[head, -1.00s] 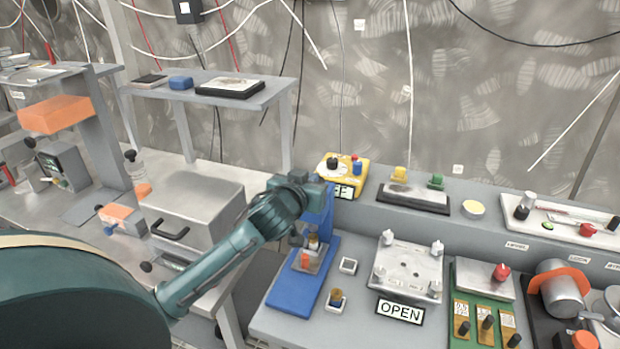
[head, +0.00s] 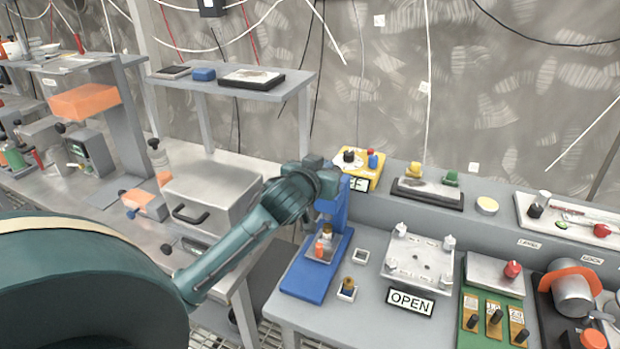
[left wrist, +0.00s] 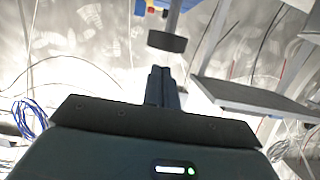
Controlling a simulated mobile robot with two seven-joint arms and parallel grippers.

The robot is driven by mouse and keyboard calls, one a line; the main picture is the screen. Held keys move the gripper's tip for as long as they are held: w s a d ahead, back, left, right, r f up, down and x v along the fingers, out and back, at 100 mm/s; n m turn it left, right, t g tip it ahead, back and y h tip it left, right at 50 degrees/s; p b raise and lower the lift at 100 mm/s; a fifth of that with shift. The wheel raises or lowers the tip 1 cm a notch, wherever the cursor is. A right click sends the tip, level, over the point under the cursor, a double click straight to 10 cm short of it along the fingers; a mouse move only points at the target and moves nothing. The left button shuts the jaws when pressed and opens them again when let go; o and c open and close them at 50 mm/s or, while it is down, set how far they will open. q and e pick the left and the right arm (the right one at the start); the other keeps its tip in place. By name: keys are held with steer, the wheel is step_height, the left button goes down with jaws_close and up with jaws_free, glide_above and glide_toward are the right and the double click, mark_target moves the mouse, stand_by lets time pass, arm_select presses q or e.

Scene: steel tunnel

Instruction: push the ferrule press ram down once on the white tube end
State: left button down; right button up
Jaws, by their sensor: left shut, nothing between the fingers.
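The blue ferrule press (head: 308,278) stands at the near left corner of the grey bench. An orange piece and a brass-coloured piece (head: 327,231) show on its base plate. My left gripper (head: 324,208) is at the upper part of the press, and its arm hides part of the press column. In the left wrist view my left gripper (left wrist: 164,72) is shut and empty. Its fingertips point at a dark round pad (left wrist: 167,41) on a grey shaft, apparently the ram; a small gap seems to separate them. I cannot make out the white tube end. My right gripper is not in view.
A small block with a brass-topped part (head: 347,289) stands right of the press, near a metal plate with posts (head: 418,262) and an OPEN sign (head: 410,301). A yellow box (head: 361,169) sits behind. A grey case (head: 222,190) and raised shelf (head: 230,72) lie left.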

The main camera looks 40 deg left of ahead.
arm_select(q)
steer(key=b+v, duration=0.1)
steer(key=v, duration=0.7)
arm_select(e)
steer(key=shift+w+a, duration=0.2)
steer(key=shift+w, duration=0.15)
arm_select(q)
steer(key=shift+w, duration=0.1)
stand_by(0.3)
steer(key=s+d+f+m+g+h, duration=0.1)
steer(key=s+d+f, duration=0.15)
steer(key=f, duration=0.45)
steer(key=s+d+f+m+g+h, duration=0.1)
steer(key=s+d+f+h, duration=0.1)
steer(key=d+f, duration=0.35)
steer(key=s+d+f+m+g+h, duration=0.1)
steer(key=s+f+m, duration=0.1)
steer(key=f, duration=0.6)
steer(key=s+d+f+m+g+h, duration=0.1)
steer(key=s+d+f+h, duration=0.1)
steer(key=s+d+f, duration=0.7)
steer(key=s+f, duration=0.2)
steer(key=shift+s+g, duration=0.35)
steer(key=shift+g, duration=0.05)
